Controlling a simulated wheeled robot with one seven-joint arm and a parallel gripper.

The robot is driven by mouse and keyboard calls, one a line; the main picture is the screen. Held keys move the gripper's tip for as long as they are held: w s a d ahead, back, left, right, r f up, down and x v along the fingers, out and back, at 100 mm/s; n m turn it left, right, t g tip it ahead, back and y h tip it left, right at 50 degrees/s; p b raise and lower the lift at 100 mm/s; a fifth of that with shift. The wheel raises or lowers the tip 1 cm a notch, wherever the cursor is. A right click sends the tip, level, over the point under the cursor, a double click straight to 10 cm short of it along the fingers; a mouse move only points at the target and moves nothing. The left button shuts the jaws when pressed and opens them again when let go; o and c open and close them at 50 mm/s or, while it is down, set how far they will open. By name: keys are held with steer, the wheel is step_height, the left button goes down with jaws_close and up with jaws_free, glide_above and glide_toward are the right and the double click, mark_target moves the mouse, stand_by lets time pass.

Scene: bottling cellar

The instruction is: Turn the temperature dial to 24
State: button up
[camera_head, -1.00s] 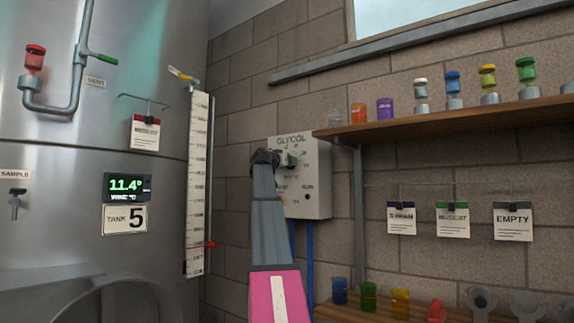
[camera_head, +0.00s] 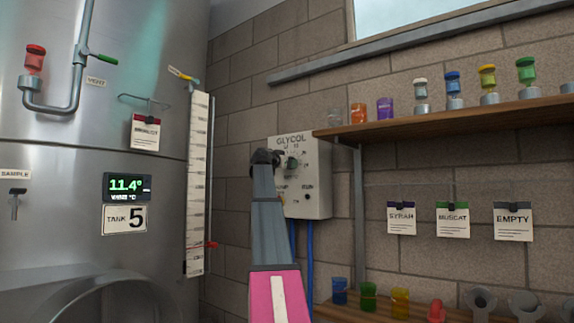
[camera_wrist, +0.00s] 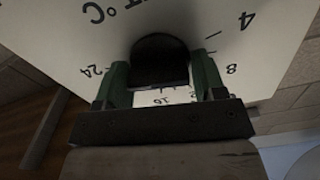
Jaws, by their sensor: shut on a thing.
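The glycol control box (camera_head: 313,203) is a pale panel on the brick wall, partly hidden behind my arm in the head view. Its dark round temperature dial (camera_head: 291,162) is on the panel's upper part. In the wrist view the dial (camera_wrist: 158,62) sits between the two green fingers of my gripper (camera_wrist: 163,84), which are shut on it. The printed scale shows upside down, with 24 to the left of the dial, 16 below it, and 8 and 4 to the right. I cannot tell which number the dial points to.
A steel tank (camera_head: 60,245) with a display reading 11.4 stands left. A wooden shelf (camera_head: 450,125) with coloured bottles juts out right of the box. Blue pipes (camera_head: 309,255) run down below it. Tags reading Syrah, Muscat and Empty hang at right.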

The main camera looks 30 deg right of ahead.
steer(key=o, duration=0.8)
steer(key=shift+s, duration=0.2)
steer(key=shift+o, duration=0.2)
steer(key=v, duration=1)
steer(key=shift+s+a, duration=0.15)
steer(key=shift+a, duration=0.2)
